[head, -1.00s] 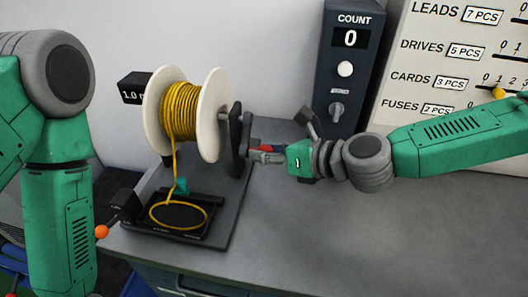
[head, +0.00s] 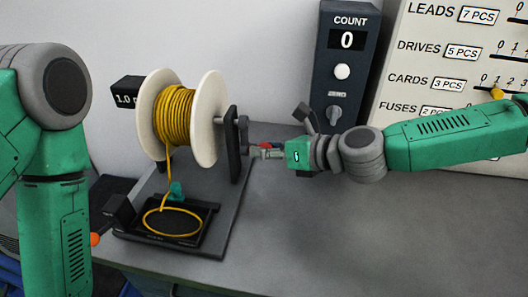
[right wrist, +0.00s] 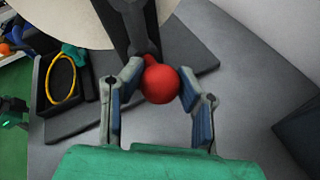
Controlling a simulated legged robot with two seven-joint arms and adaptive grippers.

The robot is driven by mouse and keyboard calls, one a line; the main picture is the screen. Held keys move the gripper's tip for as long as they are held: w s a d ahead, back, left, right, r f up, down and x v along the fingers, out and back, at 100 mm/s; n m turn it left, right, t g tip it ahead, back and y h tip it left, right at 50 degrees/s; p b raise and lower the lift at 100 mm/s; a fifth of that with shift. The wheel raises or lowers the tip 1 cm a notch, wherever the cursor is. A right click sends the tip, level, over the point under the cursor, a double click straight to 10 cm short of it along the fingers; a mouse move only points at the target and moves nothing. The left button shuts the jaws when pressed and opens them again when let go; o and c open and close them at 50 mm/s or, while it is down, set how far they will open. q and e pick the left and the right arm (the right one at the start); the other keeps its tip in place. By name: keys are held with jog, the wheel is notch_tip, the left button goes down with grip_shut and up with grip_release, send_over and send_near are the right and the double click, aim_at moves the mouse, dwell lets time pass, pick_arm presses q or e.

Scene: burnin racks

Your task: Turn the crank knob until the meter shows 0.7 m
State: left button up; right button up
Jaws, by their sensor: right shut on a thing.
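The red crank knob (head: 264,146) is at the right side of the reel stand, beside its dark upright. In the right wrist view the red ball knob (right wrist: 160,85) lies between the two fingers. My right gripper (right wrist: 160,92) is shut on it; in the head view the gripper (head: 268,152) reaches in from the right. The meter (head: 127,91) is a black box left of the spool, reading 1.0 with its right end hidden by the spool. The white spool (head: 207,118) carries yellow cable (head: 174,115). My left arm shows at the left, but its gripper is out of view.
Yellow cable hangs into a loop on a black tray (head: 190,239) below the spool. An orange ball (head: 95,239) is at the tray's left. A dark COUNT box (head: 340,70) reading 0 stands behind my right gripper. The grey table (head: 350,235) is clear at front right.

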jog(key=shift+w+d+r, duration=0.15)
jog(key=shift+w+r, duration=0.05)
jog(key=shift+w, duration=0.65)
jog(key=shift+w+d+r, duration=0.1)
jog(key=shift+w+r, duration=0.2)
jog(key=shift+w, duration=0.25)
jog(key=shift+w+d+r, duration=0.1)
jog(key=shift+w+r, duration=0.15)
jog(key=shift+w, duration=0.3)
jog(key=shift+w+d+r+p, duration=0.15)
jog(key=shift+w+r+p, duration=0.45)
jog(key=shift+w+r, duration=0.3)
